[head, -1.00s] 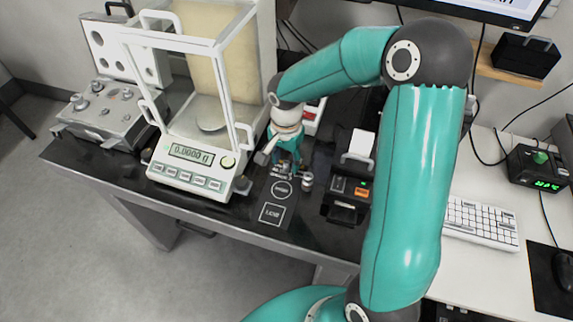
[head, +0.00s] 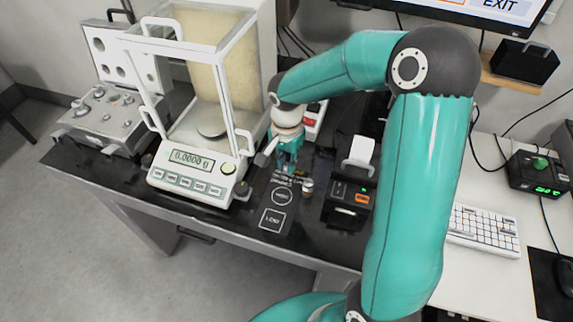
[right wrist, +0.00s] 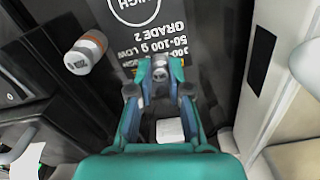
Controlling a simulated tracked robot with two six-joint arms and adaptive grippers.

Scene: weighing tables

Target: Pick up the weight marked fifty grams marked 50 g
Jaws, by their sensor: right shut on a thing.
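My right gripper (head: 287,169) is over the dark mat beside the balance. In the right wrist view its fingertips (right wrist: 160,75) are shut on a small metal weight (right wrist: 160,73). Its marking is too small to read, and the fingers hide its sides. The gap between it and the mat cannot be told. My left gripper is not in view.
The glass-sided balance (head: 188,180) stands left of the gripper, close to my wrist. A small black printer (head: 350,197) stands to the right. The mat (head: 262,240) has printed WEIGH and LOAD marks and is clear toward the table's front edge.

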